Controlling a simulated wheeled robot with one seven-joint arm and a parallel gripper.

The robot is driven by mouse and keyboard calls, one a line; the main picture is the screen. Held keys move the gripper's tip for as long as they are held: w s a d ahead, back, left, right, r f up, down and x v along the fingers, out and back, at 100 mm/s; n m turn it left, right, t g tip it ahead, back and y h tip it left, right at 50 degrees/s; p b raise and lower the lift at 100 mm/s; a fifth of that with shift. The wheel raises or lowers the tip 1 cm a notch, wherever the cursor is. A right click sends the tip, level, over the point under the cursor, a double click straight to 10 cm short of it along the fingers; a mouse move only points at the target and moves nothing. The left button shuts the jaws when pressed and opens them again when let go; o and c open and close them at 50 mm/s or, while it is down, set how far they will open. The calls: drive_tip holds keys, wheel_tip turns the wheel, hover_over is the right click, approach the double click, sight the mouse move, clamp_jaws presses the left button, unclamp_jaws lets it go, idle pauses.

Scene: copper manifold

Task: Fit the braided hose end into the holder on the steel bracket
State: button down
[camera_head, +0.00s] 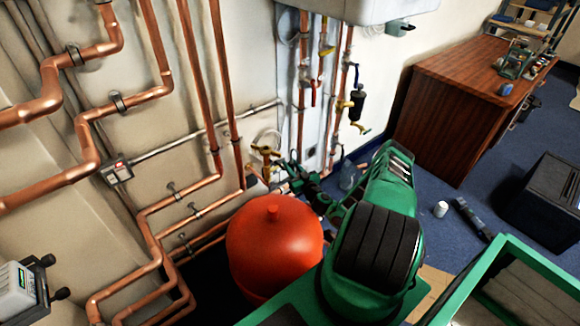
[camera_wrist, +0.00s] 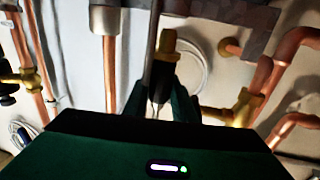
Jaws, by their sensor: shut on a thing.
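My gripper (camera_wrist: 157,100) is shut on the braided hose end (camera_wrist: 155,108), which shows between its two dark green fingers in the wrist view. A brass fitting (camera_wrist: 170,42) with a dark collar stands just beyond the fingertips; I cannot tell whether it belongs to the hose. A thin grey upright strip (camera_wrist: 153,45) runs beside it, and I cannot tell whether it is part of the steel bracket. The holder cannot be made out. In the head view my gripper (camera_head: 292,172) is small, near the wall pipes behind the red tank, and the hose end is not clear.
A red tank (camera_head: 272,245) stands close beside my arm. Copper pipes (camera_head: 215,120) line the wall, with a brass valve (camera_head: 265,152) near my gripper. A pale coiled line (camera_wrist: 190,62) lies behind the fitting. A wooden desk (camera_head: 440,120) stands at the right over blue floor.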

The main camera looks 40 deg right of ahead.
drive_tip(key=shift+f+n+y, duration=0.9)
drive_tip(key=shift+f+y, duration=0.25)
drive_tip(key=shift+y, duration=0.35)
drive_tip(key=shift+s, duration=0.1)
drive_tip(key=shift+f, duration=0.75)
drive_tip(key=c, duration=1.4)
unclamp_jaws()
drive_tip(key=s, duration=1)
drive_tip(key=shift+s+d, duration=0.1)
drive_tip(key=shift+s, duration=0.25)
drive_tip(key=shift+s, duration=0.15)
